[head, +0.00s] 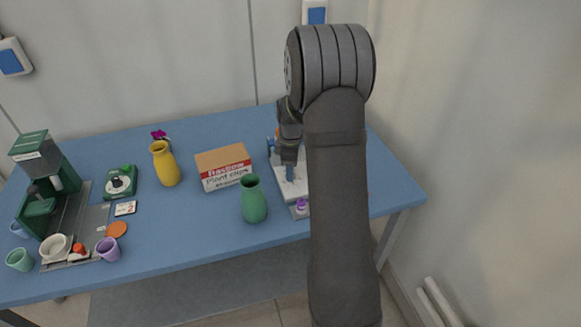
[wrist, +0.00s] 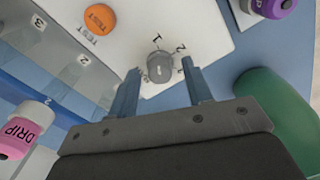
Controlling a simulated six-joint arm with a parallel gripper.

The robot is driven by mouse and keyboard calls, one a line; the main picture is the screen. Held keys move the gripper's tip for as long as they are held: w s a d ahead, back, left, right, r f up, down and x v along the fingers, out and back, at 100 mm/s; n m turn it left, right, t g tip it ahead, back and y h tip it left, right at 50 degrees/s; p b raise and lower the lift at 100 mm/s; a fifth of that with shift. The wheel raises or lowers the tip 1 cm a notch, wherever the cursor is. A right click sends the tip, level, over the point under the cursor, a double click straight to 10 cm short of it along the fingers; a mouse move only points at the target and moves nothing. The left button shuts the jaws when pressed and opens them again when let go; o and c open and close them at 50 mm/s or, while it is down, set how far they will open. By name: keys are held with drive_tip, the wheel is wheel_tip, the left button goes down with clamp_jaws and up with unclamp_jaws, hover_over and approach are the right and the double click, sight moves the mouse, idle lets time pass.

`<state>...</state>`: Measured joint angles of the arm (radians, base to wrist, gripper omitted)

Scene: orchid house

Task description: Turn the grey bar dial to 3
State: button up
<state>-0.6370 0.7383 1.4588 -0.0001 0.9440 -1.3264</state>
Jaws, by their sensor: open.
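The grey bar dial (wrist: 160,67) sits on a white panel (wrist: 205,35) in the wrist view. Small dark marks stand around it, a "1" among them; the others and the bar's pointing direction are too small to read surely. My gripper (wrist: 160,70) is open, its two blue fingers reaching to either side of the dial with gaps showing. I cannot tell how high the fingertips are above the panel. In the head view my gripper (head: 290,172) is over the white panel (head: 296,188), and the dial is hidden.
Around the dial are an orange TEST button (wrist: 100,19), a purple knob (wrist: 272,6), a pink DRIP knob (wrist: 18,137) and a grey numbered strip (wrist: 70,62). A green vase (head: 253,200) stands close left of the panel, with a carton (head: 222,158) and yellow vase (head: 165,165) beyond.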

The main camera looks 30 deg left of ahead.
drive_tip(key=shift+c, duration=0.5)
drive_tip(key=c, duration=0.9)
